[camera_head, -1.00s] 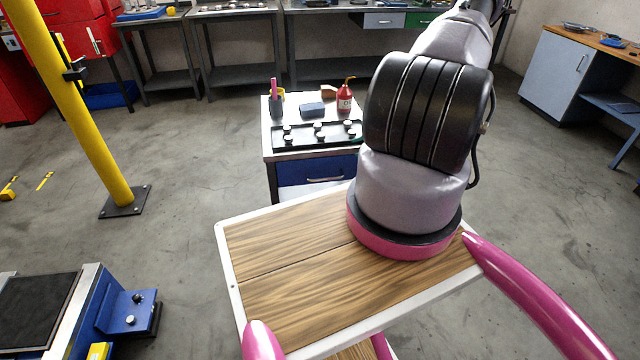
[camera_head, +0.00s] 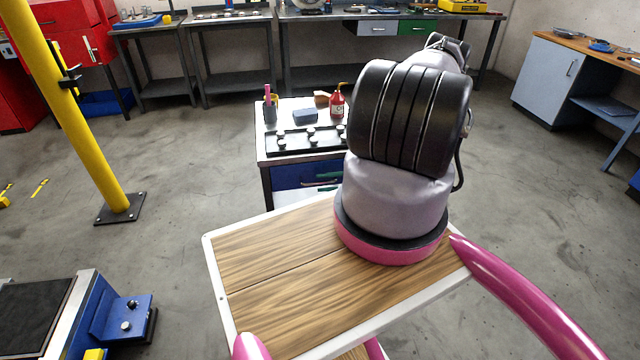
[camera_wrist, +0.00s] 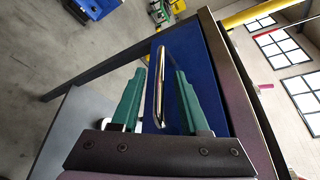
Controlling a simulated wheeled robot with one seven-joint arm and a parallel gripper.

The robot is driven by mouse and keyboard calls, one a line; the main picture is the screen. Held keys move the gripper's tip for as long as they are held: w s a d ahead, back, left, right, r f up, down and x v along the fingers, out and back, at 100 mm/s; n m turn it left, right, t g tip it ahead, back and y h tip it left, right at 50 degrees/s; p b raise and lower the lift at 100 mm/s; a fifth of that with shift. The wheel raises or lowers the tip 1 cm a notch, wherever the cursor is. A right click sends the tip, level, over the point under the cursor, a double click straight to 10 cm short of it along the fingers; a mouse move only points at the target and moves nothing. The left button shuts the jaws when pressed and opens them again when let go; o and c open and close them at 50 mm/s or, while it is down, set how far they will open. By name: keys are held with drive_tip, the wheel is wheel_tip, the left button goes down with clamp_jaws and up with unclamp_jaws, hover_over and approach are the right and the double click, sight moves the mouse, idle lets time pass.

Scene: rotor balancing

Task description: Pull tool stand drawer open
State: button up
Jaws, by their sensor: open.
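The tool stand (camera_head: 263,166) stands beyond my wooden deck in the head view, with a pale top and a blue drawer (camera_head: 288,177) in its front. The drawer looks shut. In the wrist view the blue drawer front (camera_wrist: 205,88) fills the middle, with its curved metal handle (camera_wrist: 160,110) standing out from it. My gripper (camera_wrist: 160,74) is open, one green finger on each side of the handle. I see gaps between fingers and handle.
On the stand's top are a black tray (camera_head: 290,143) with several knobbed pieces, a blue block (camera_head: 305,116), a red bottle (camera_head: 337,105) and a dark cup (camera_head: 270,112). A yellow post (camera_head: 90,130) stands to the left. Open floor surrounds the stand.

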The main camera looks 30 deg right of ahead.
drive_tip(key=shift+x, duration=0.95)
clamp_jaws()
idle(0.8)
